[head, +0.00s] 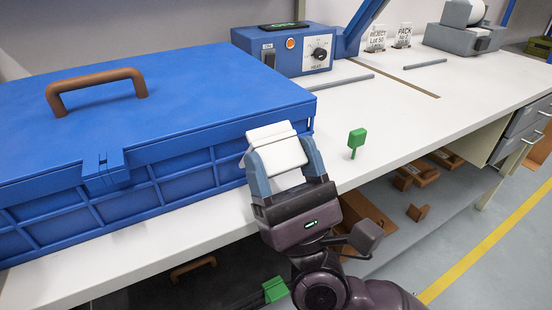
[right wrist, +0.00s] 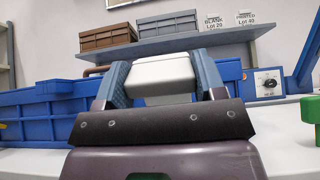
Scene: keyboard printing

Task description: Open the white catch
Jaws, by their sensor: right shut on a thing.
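The white catch (head: 281,154) is on the front of the blue box (head: 185,185), near its right end. My right gripper (head: 285,168) has one finger on each side of the catch and is shut on it. In the right wrist view the white catch (right wrist: 160,72) sits between the two blue-grey fingers (right wrist: 160,85). The blue lid (head: 200,90) with its brown handle (head: 97,88) lies down on the box. I cannot tell whether the catch is still hooked on the lid. My left gripper is not in view.
A green key-like piece (head: 357,138) stands on the white table (head: 420,115) right of my gripper. A blue machine with a dial (head: 290,48) is behind the box. Brown pieces (head: 418,175) lie on the lower shelf. The table's middle right is mostly clear.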

